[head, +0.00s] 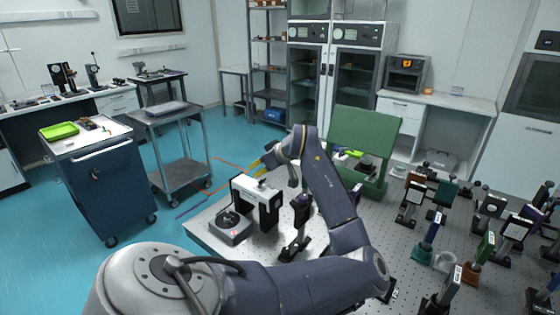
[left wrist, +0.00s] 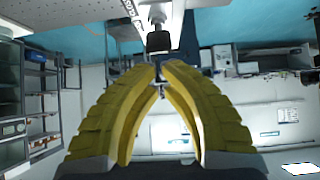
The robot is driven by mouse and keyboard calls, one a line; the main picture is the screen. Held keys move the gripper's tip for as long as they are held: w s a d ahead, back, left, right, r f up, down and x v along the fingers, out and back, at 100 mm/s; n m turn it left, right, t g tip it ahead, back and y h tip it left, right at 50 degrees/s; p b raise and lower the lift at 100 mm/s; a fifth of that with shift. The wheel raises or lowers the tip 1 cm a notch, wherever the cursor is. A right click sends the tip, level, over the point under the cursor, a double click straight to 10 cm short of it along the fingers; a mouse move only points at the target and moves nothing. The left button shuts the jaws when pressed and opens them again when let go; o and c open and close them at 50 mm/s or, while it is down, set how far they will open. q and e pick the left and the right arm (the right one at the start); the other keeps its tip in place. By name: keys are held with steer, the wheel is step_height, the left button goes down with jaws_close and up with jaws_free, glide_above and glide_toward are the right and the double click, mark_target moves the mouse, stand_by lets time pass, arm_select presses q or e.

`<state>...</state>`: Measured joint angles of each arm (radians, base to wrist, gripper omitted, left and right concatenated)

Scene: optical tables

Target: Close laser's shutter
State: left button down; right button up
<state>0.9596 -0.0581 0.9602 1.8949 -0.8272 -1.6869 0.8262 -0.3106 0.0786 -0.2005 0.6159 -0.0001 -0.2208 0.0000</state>
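A white and black bridge-shaped device, which looks like the laser (head: 242,187), stands near the left corner of the optical table (head: 207,230). A small piece sits on its top, but I cannot tell the shutter's state. A black knob-like part (left wrist: 158,41) on a white body shows just beyond the fingertips. My right gripper is not in view.
A grey unit with a round black top (head: 231,228) stands in front of the device. Several optic mounts (head: 415,195) crowd the table's right side. A green panel (head: 361,138) stands behind.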

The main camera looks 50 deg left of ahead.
arm_select(q)
steer(key=shift+s+a, duration=0.2)
steer(key=shift+s, duration=0.05)
steer(key=shift+r, duration=0.75)
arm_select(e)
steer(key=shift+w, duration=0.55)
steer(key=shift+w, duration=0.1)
